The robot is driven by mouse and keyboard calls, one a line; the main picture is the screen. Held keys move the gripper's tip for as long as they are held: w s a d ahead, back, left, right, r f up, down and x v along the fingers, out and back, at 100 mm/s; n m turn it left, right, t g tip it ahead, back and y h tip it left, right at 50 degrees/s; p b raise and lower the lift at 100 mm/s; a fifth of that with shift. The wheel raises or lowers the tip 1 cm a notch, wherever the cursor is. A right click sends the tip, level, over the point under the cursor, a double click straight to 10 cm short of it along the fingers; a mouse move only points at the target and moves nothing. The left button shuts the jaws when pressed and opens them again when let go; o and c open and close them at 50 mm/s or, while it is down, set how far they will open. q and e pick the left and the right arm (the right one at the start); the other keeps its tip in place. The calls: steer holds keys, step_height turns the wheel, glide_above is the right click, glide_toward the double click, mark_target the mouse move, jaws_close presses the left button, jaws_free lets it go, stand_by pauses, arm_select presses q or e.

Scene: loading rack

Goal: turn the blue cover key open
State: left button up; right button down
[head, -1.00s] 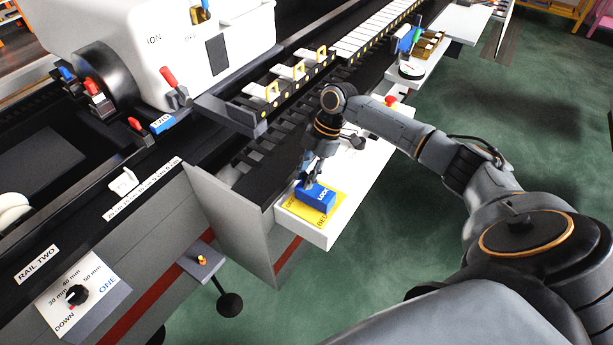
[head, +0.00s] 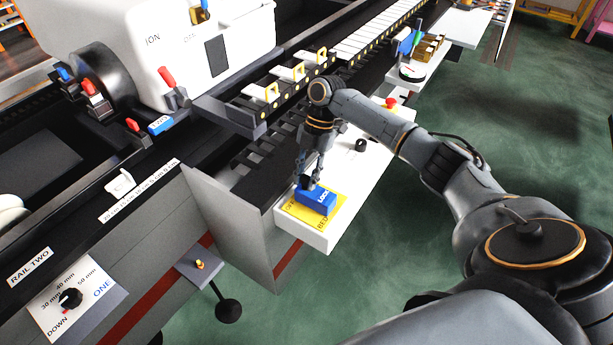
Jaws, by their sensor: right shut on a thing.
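The blue cover key (head: 316,201) is a blue block with white lettering, only partly readable. It lies on a yellow lettered plate (head: 334,219) on the near end of a white shelf. My right gripper (head: 307,185) points down and is shut on the far left part of the blue key. The fingertips are small and dark here, so the exact contact is hard to see. My left gripper is out of view.
The white shelf (head: 318,241) stands beside a grey upright panel (head: 229,222) and the dark rail. A black knob (head: 360,145) and a red button (head: 390,103) are farther back on it. Green floor lies open to the right.

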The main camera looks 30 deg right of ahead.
steer(key=c, duration=1.1)
jaws_free()
steer(key=v, duration=1.2)
steer(key=shift+f, duration=0.1)
